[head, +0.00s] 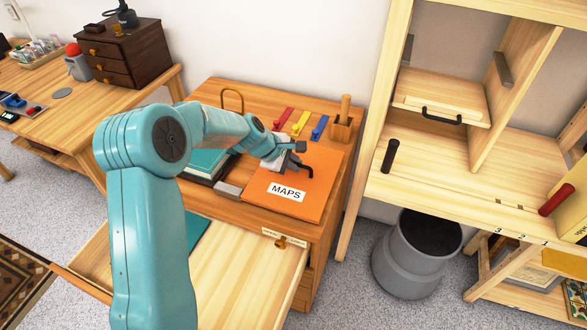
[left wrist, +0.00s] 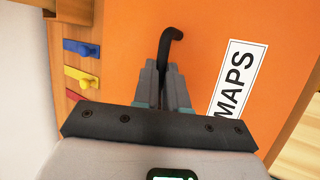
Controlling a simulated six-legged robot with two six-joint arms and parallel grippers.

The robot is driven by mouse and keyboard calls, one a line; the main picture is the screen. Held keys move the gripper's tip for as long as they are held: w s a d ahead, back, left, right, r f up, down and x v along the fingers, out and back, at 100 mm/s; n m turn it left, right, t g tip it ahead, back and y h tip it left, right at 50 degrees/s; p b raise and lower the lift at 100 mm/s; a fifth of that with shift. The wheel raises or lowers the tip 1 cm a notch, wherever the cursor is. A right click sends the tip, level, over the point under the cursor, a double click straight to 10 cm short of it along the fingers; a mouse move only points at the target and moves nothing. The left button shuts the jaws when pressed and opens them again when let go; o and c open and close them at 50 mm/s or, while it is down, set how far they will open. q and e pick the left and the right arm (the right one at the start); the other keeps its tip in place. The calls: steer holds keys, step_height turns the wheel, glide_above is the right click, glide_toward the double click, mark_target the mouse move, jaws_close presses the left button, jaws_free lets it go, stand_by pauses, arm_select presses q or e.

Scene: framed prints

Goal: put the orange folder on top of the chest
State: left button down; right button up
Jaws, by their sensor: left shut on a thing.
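The orange folder (head: 318,192), with a white MAPS label, is flat over the right part of the wooden chest's top (head: 225,100). I cannot tell whether it rests fully on it. My left gripper (head: 299,162) is above the folder, shut on its black hooked handle (head: 308,173). The left wrist view shows the fingers (left wrist: 166,85) closed around the handle (left wrist: 168,48), with the orange folder (left wrist: 200,40) filling most of the picture. My right gripper is not in view.
A dark folder stack with a teal top (head: 207,161) lies left of the orange folder. Red, yellow and blue pieces (head: 301,122) and a wooden holder (head: 341,127) stand behind. The chest's drawer (head: 250,270) is open below, with a teal item inside. A shelf unit (head: 440,170) is at right.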

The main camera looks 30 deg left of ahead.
arm_select(q)
steer(key=shift+w+f, duration=0.15)
steer(key=shift+f, duration=0.7)
steer(key=shift+r, duration=0.15)
steer(key=c, duration=1.6)
jaws_free()
steer(key=shift+f, duration=0.25)
steer(key=o, duration=0.4)
steer(key=shift+r, duration=0.1)
